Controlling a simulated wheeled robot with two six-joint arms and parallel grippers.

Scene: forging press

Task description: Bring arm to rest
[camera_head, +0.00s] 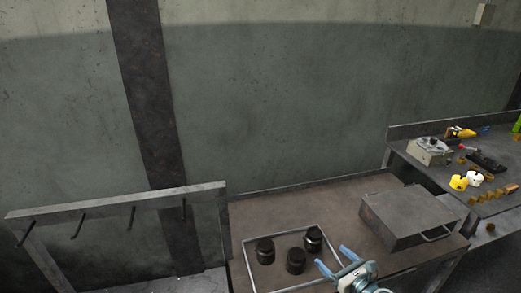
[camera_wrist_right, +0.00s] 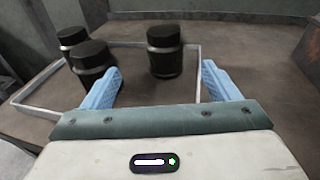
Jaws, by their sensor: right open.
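My right gripper (camera_head: 337,263) is at the bottom of the head view, over the front of the brown table (camera_head: 345,195). Its two blue fingers are apart with nothing between them; they also show in the right wrist view (camera_wrist_right: 165,85). Several black cylinders stand upright inside a thin pale rectangular frame (camera_head: 282,238) on the table: one at left (camera_head: 265,250), one in front (camera_head: 296,261), one at right (camera_head: 313,239). In the wrist view one cylinder (camera_wrist_right: 164,52) stands beyond the gap between the fingers, and another is close beside the left finger. My left gripper is not in view.
A grey metal box (camera_head: 408,218) with a handle sits right of the frame. A rack with hooks (camera_head: 120,208) stands at left. A second table (camera_head: 440,172) at right holds a grey device (camera_head: 430,150), yellow-and-white items (camera_head: 466,180) and small brown blocks. Bare table lies behind the frame.

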